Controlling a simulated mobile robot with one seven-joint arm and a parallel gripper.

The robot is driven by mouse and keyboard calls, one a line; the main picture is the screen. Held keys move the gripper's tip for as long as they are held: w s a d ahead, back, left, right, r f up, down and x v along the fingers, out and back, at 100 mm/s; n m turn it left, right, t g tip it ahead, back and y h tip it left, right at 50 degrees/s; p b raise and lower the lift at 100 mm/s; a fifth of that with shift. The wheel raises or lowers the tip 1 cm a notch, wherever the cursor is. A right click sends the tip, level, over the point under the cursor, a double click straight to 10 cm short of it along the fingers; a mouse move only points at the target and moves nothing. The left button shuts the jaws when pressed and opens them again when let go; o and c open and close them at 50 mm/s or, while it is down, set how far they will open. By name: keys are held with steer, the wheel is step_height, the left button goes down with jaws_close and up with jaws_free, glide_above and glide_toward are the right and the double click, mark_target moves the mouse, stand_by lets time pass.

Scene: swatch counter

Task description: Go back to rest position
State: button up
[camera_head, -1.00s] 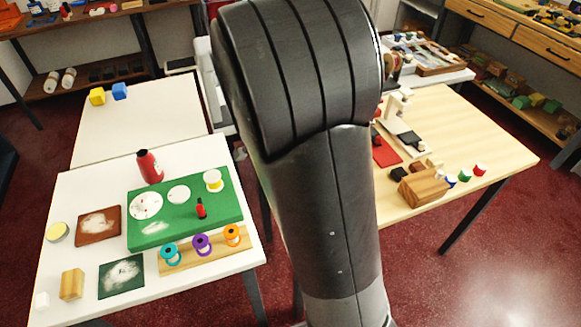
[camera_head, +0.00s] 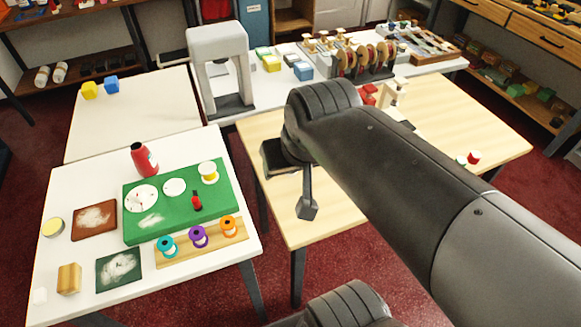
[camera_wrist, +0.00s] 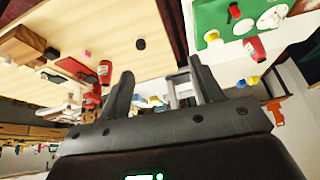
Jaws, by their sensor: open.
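My gripper (camera_head: 290,185) is above the left part of the light wooden table (camera_head: 292,228) in the head view, with a finger hanging down. In the wrist view my gripper (camera_wrist: 163,82) shows two dark fingers spread apart with nothing between them. My arm reaches in from the lower right of the head view and hides much of the wooden table and what lies on it.
Left, a white table (camera_head: 75,187) bears a green board (camera_head: 222,190), a red bottle (camera_head: 143,160) and a wooden strip of coloured spools (camera_head: 205,247). A grey arch-shaped stand (camera_head: 218,45) rises behind. The wooden table's front left part looks clear.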

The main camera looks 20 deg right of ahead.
steer(key=shift+s+a+r+n, duration=0.2)
steer(key=shift+s+n, duration=0.2)
steer(key=shift+s, duration=0.2)
